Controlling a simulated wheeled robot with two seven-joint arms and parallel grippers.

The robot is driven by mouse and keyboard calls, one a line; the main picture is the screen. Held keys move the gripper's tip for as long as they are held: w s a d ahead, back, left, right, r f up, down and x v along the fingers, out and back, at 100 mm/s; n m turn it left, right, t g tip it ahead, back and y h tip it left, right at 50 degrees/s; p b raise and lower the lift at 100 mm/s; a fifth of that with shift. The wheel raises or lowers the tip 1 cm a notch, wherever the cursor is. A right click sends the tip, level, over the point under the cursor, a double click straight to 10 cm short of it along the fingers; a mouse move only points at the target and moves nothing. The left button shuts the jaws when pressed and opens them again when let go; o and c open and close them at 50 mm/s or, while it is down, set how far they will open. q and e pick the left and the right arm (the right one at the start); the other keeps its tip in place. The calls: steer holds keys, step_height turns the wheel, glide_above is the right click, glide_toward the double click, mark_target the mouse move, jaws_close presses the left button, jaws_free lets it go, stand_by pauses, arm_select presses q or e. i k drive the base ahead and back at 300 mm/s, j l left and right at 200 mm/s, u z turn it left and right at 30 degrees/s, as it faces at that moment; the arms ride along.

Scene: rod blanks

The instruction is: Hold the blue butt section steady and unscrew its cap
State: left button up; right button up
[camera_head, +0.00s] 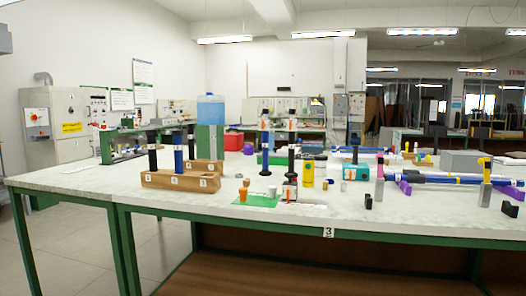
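Neither of my grippers is in view. Several blue rod pieces show, and I cannot tell which one is the butt section. A blue rod (178,160) with a dark top stands upright in a numbered wooden block (160,180) on the left of the table. A long blue rod (428,178) lies level on the right, resting on purple supports (404,187). A dark blue upright piece (265,156) stands near the middle. The caps are too small to make out clearly.
The white table (250,220) has a green frame. A black rod (152,155) stands in the wooden block. An orange cup (243,194) and a green mat (262,200) lie near the front. A yellow bottle (307,174) stands mid-table. The table's front left is clear.

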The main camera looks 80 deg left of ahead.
mark_target(176, 140)
steer(key=u, duration=3.55)
